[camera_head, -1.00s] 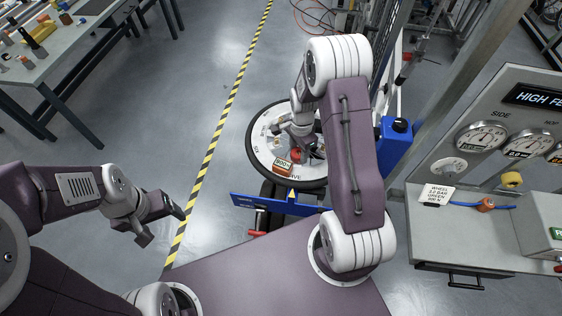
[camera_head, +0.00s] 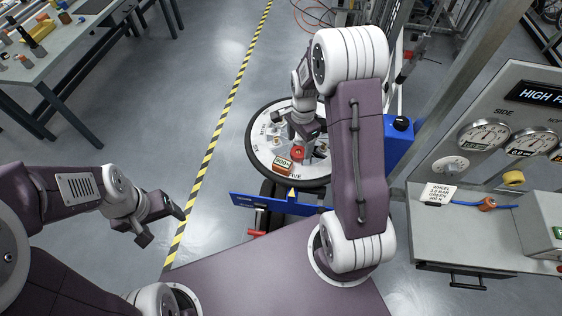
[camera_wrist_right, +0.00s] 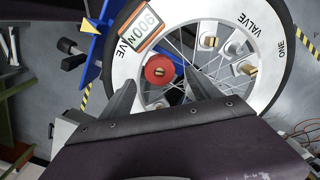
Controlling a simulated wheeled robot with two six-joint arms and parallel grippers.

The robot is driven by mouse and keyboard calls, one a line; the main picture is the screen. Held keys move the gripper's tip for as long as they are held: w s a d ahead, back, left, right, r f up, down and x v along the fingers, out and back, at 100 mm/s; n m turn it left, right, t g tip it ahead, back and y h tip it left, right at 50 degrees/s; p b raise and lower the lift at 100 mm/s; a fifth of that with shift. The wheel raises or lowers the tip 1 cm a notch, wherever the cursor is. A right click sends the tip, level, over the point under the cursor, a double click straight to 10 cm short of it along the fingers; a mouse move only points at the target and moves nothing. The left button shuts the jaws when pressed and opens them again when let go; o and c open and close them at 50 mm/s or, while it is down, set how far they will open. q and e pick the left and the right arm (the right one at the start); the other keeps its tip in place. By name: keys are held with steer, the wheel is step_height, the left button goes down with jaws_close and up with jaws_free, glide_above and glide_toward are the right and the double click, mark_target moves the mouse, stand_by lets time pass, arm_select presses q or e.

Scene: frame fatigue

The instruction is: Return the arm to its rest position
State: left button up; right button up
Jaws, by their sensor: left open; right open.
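My right arm reaches out over a spoked wheel (camera_head: 262,155) with a white rim face and black tyre. My right gripper (camera_head: 305,146) is above the wheel, and its open, empty fingers show in the right wrist view (camera_wrist_right: 162,92). A red round knob (camera_head: 297,153) on the wheel is just beyond the fingertips, and it also shows in the right wrist view (camera_wrist_right: 159,69). I cannot tell its exact distance from the fingers. My left gripper (camera_head: 163,222) is open and empty, over bare floor at the left.
A blue stand (camera_head: 270,204) is below the wheel. A gauge panel (camera_head: 500,140) and bench with a label card (camera_head: 437,194) stand at the right. A workbench (camera_head: 60,55) is at the upper left. The floor between is clear.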

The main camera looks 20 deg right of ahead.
step_height(320, 180, up, 5)
steer(key=shift+s+f, duration=0.1)
steer(key=shift+f, duration=0.05)
